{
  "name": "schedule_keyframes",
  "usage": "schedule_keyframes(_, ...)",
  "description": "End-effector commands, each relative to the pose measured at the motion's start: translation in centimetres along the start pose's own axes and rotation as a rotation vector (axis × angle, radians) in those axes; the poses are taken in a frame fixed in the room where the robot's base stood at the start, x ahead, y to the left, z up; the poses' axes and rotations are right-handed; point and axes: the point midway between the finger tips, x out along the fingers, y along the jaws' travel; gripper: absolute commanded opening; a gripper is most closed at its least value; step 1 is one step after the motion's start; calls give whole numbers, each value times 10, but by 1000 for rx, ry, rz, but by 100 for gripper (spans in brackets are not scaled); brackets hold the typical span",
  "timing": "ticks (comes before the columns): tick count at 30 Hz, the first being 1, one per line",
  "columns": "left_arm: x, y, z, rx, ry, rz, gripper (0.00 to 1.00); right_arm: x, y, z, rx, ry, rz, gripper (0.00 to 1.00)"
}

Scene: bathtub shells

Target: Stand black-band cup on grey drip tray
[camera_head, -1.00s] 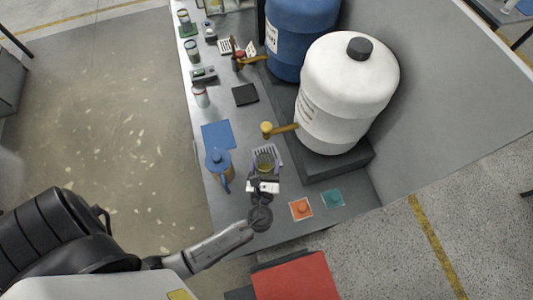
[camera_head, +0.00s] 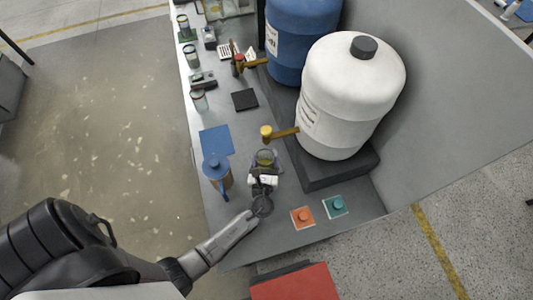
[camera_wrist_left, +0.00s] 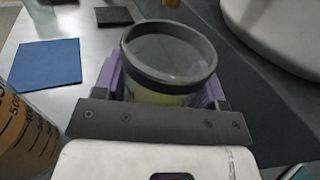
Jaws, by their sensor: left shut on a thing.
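My left gripper (camera_head: 264,169) is shut on a clear cup (camera_head: 266,158) with a dark band around its rim, in front of the white barrel's tap. In the left wrist view the cup (camera_wrist_left: 168,55) sits between purple fingers (camera_wrist_left: 162,90). It looks nearly upright, with pale yellow at its lower part. Its base is hidden, so I cannot tell whether it touches anything. No grey drip tray shows clearly near the cup. A pale slatted piece (camera_head: 225,52) lies farther back near the blue barrel's tap. My right gripper is not in view.
A white barrel (camera_head: 350,100) with a yellow tap (camera_head: 268,133) stands on a dark plinth. Orange (camera_head: 303,217) and teal (camera_head: 335,206) buttons are right. Several cups line the far-left edge.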

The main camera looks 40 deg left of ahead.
Motion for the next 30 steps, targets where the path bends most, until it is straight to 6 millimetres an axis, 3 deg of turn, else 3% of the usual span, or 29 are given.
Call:
schedule_keyframes(4,22,0,0,-2,-1,1,34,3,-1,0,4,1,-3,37)
schedule_keyframes(17,47,0,0,-1,-1,1,34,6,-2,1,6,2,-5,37)
schedule_keyframes(24,47,0,-34,-2,1,0,34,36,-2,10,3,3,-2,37)
schedule_keyframes(30,47,0,-35,-1,0,0,34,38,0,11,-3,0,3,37)
